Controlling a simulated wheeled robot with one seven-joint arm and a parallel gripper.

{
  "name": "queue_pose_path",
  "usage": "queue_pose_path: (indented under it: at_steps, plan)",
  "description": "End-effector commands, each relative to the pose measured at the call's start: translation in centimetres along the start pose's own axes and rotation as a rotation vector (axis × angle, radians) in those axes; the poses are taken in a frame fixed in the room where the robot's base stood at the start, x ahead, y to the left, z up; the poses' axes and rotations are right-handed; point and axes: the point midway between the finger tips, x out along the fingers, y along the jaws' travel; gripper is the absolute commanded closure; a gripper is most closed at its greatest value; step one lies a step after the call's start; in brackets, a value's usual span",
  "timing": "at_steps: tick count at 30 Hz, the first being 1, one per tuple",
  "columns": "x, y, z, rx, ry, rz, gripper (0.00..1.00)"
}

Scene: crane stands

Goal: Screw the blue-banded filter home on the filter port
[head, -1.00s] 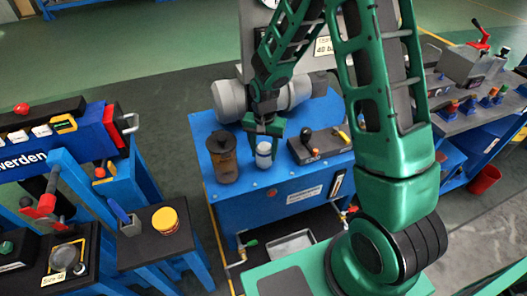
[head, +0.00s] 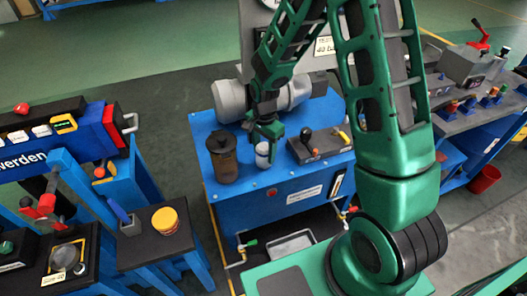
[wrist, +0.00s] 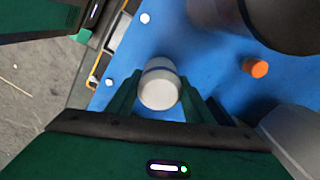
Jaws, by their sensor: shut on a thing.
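The filter (head: 262,154) is a small white cylinder, upright on or just above the blue bench top (head: 245,198). In the wrist view its blue band shows around the far part of the filter (wrist: 159,90). My gripper (head: 267,140) is above it, with its green fingers shut on the filter's two sides. The wrist view shows a finger on each side of it. The filter port is hidden, and I cannot tell whether the filter touches it.
A dark brown canister (head: 223,163) stands close left of the filter. A black control box (head: 318,146) with a lever is to the right. A large grey cylindrical body (head: 231,101) lies behind. An orange knob (wrist: 255,68) shows on the blue surface in the wrist view.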

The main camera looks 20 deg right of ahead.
Motion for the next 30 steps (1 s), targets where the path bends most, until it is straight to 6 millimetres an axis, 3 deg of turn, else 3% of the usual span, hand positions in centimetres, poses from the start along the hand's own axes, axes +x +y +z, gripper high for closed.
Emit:
queue_pose_path:
  at_steps: [10, 23, 30]
  plan:
    - [0.03, 0.05, -0.09, 0.358, 0.001, 0.001, 0.85]
    - [0.04, 0.04, -0.06, 0.424, 0.001, 0.001, 0.85]
    - [0.05, 0.05, -0.05, 0.635, 0.000, 0.001, 0.85]
